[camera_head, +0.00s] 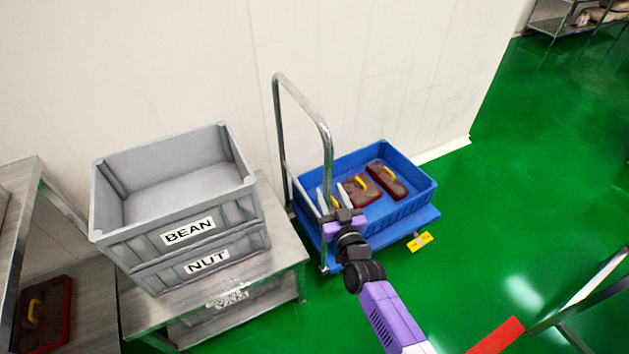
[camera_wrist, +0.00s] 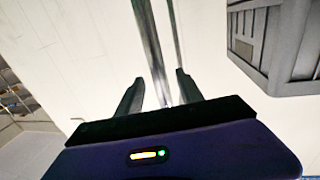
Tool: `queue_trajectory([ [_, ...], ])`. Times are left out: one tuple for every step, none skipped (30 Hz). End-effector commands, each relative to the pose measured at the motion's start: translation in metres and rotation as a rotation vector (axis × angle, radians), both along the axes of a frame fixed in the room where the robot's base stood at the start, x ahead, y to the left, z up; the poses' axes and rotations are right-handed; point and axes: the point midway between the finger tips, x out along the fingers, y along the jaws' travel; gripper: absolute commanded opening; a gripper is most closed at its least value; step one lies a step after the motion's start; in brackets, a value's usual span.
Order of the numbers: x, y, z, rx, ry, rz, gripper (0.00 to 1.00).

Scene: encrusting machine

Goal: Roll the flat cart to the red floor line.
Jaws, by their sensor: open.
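The flat cart has a blue platform (camera_head: 424,221) and a tall metal push handle (camera_head: 303,105). It stands beside the white wall in the head view. My gripper (camera_head: 331,193) is open at the near upright of the handle. In the wrist view, the metal handle (camera_wrist: 155,50) runs between the two spread fingers of my gripper (camera_wrist: 158,92). I cannot tell whether either finger touches it. A red strip (camera_head: 497,336) shows at the bottom right of the head view on the green floor, partly cut off.
A blue crate (camera_head: 410,211) with several dark red items rides on the cart. Grey bins (camera_head: 150,243) labelled BEAN and NUT stand on a metal table (camera_head: 285,250) at left. A metal frame (camera_head: 590,285) stands at right. Green floor (camera_head: 510,200) is clear right of the cart.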

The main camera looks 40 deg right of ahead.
Motion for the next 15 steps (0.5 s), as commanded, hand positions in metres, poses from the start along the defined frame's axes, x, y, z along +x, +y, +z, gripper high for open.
queue_trajectory([
  [0.008,-0.004,0.001,-0.001,-0.002,0.0,0.44],
  [0.013,-0.006,0.001,-0.002,-0.002,0.0,0.44],
  [0.018,-0.009,0.0,-0.002,-0.001,0.001,0.44],
  [0.023,-0.011,0.001,-0.001,-0.002,0.001,0.44],
  [0.027,-0.013,0.0,0.0,-0.001,0.001,0.44],
  [0.032,-0.016,0.001,-0.001,-0.002,0.001,0.44],
  [0.036,-0.018,0.001,-0.001,-0.002,0.001,0.44],
  [0.039,-0.019,0.0,0.0,-0.001,0.001,0.44],
  [0.043,-0.022,0.0,-0.001,-0.002,0.001,0.44],
  [0.046,-0.023,0.0,0.0,-0.001,0.001,0.44],
  [0.048,-0.024,0.0,0.0,0.0,0.001,0.44],
  [0.051,-0.026,0.0,0.0,-0.001,0.001,0.44],
  [0.052,-0.026,0.001,0.0,-0.001,0.001,0.44],
  [0.053,-0.027,0.0,0.0,-0.001,0.001,0.44],
  [0.055,-0.028,0.0,0.0,0.0,0.001,0.44],
])
